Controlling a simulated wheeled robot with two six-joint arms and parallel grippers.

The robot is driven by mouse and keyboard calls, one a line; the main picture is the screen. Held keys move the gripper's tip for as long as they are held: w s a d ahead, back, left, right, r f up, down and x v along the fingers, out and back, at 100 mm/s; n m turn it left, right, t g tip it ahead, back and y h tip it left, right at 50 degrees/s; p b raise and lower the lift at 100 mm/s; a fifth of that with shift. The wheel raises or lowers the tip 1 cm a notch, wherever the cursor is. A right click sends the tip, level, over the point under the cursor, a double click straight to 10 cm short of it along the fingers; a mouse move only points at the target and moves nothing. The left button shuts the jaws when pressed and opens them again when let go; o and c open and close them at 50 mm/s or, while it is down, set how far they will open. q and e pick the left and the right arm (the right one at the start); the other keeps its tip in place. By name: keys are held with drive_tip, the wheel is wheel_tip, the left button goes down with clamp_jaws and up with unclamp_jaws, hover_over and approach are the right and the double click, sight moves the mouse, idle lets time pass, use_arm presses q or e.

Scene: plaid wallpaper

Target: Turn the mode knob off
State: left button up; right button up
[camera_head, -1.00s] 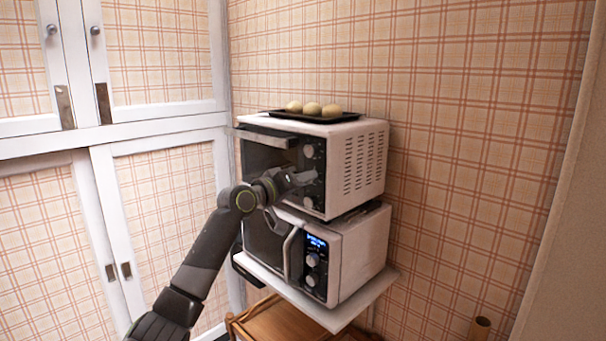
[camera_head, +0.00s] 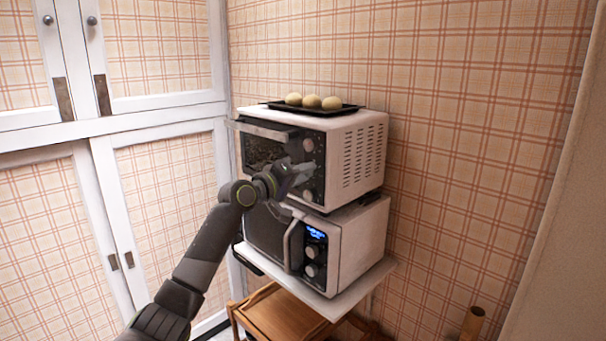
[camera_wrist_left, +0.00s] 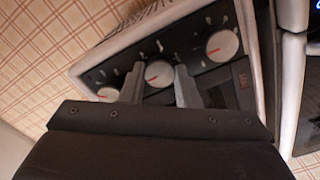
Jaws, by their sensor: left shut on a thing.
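The white toaster oven (camera_head: 340,158) has a column of three round knobs on its dark front panel. My left gripper (camera_head: 303,172) is at the middle knob (camera_wrist_left: 158,74), reaching from the left. In the left wrist view its fingers (camera_wrist_left: 156,82) stand on both sides of that knob, shut on it. A red line marks the knob's pale face. The upper knob (camera_head: 308,145) and lower knob (camera_head: 307,195) are free; they also show at either side in the wrist view. The panel's labels are too small to read. My right gripper is not in view.
A dark tray (camera_head: 348,109) with three pale buns (camera_head: 312,101) lies on the oven. A microwave (camera_head: 358,245) with a blue display stands below it on a white shelf (camera_head: 332,306). A wooden cart (camera_head: 280,316) is underneath. White cupboards (camera_head: 115,130) stand left.

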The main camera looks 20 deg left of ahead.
use_arm(q)
drive_tip(key=o, duration=1)
drive_tip(key=shift+c, duration=0.2)
drive_tip(key=shift+s+a, duration=0.1)
drive_tip(key=b+v, duration=0.7)
drive_tip(key=v, duration=1)
drive_tip(key=shift+s+f, duration=0.1)
